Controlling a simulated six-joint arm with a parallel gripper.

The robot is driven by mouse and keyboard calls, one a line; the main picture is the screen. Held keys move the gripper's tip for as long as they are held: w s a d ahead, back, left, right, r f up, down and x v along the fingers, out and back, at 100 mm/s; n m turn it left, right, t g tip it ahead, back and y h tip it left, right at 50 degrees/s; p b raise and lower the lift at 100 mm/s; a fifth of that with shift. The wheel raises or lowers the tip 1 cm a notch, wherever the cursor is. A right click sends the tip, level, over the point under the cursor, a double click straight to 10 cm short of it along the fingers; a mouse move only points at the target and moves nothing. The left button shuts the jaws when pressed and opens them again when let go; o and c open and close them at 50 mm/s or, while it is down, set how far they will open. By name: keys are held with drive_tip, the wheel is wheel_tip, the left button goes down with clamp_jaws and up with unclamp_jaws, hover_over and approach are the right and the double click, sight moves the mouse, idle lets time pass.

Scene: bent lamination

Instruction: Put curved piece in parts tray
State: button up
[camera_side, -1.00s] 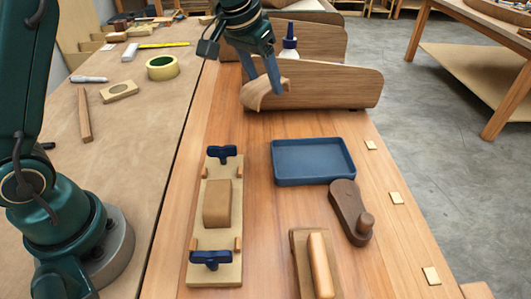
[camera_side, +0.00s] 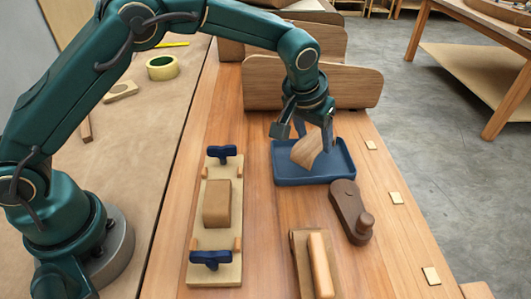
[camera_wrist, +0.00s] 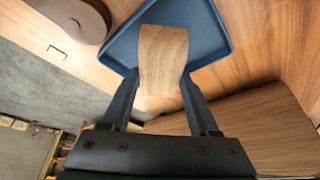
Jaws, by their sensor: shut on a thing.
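The curved piece (camera_side: 308,148) is a light brown bent wooden strip. My gripper (camera_side: 312,138) is shut on it and holds it tilted over the blue parts tray (camera_side: 345,172). In the wrist view the curved piece (camera_wrist: 162,55) sits between the two fingers of my gripper (camera_wrist: 158,92), with the tray (camera_wrist: 212,30) behind it. I cannot tell whether the piece's lower end touches the tray floor. No other thing shows in the tray.
A wooden panel (camera_side: 360,88) stands just behind the tray. A dark brown tool with a knob (camera_side: 348,205) lies close in front of it. A clamping jig (camera_side: 217,245) with blue knobs lies to the left. A block with a light handle (camera_side: 318,265) lies at the front.

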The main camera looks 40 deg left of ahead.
sight(311, 143)
drive_tip(key=shift+f, duration=1.55)
drive_tip(key=shift+f, duration=0.1)
drive_tip(key=o, duration=1.3)
drive_tip(key=shift+f, duration=0.1)
drive_tip(key=shift+o, duration=0.2)
drive_tip(key=v, duration=1.2)
drive_tip(key=s+a+r, duration=0.6)
drive_tip(key=s+a, duration=0.1)
drive_tip(key=s, duration=0.3)
drive_tip(key=s+a+f, duration=0.1)
drive_tip(key=s+a, duration=0.1)
drive_tip(key=s, duration=0.3)
drive_tip(key=s+a+f+t, duration=0.1)
drive_tip(key=s+a+f, duration=0.1)
drive_tip(key=s, duration=0.4)
drive_tip(key=shift+s, duration=0.3)
